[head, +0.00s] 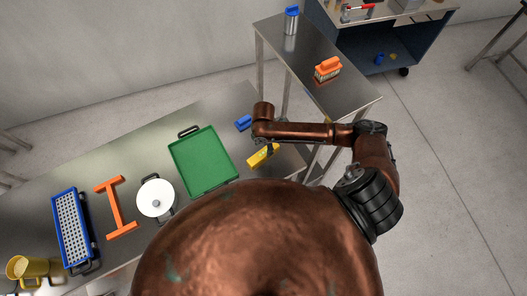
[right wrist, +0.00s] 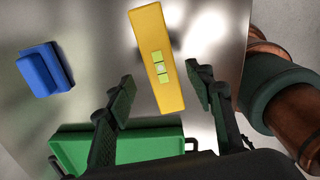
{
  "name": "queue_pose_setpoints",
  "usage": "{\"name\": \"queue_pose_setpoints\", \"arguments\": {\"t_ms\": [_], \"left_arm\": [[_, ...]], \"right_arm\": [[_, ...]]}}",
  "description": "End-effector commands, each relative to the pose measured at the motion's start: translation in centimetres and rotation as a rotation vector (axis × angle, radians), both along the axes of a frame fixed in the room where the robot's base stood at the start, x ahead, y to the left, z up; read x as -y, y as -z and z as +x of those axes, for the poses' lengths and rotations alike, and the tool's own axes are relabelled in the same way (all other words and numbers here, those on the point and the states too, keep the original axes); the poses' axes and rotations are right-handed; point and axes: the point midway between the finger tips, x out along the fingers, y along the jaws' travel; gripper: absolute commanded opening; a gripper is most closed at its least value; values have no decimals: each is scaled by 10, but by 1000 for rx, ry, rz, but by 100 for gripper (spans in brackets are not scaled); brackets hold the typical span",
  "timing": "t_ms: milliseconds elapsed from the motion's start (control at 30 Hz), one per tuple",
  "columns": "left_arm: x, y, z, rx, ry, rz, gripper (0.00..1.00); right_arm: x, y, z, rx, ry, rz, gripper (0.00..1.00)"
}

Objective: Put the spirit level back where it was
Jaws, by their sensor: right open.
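The spirit level is a yellow bar with green vials (head: 258,158). It appears to lie on the steel table near its right end, to the right of the green tray. In the right wrist view the spirit level (right wrist: 150,30) shows lengthwise, its near part between the two fingers. My right gripper (head: 270,148) is open over it, with a finger on each side in the right wrist view (right wrist: 160,78). I cannot tell whether the fingers touch it. My left gripper is not in view.
A green tray (head: 203,160) and a blue block (head: 243,123) lie close by. A white pot (head: 155,197), orange frame (head: 115,208), blue perforated tray (head: 72,228) and yellow mug (head: 25,267) stand farther left.

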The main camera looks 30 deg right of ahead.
Motion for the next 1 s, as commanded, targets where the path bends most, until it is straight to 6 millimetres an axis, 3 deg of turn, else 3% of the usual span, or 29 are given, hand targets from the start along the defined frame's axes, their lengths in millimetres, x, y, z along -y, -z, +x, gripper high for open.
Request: {"name": "queue_pose_setpoints", "arguments": {"t_ms": [200, 400, 1000], "left_arm": [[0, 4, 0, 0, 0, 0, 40], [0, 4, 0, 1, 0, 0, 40], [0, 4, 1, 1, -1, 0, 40]], "right_arm": [[0, -41, 1, 1, -1, 0, 49], [0, -59, 0, 0, -1, 0, 49], [0, -61, 0, -1, 0, 0, 49]]}}
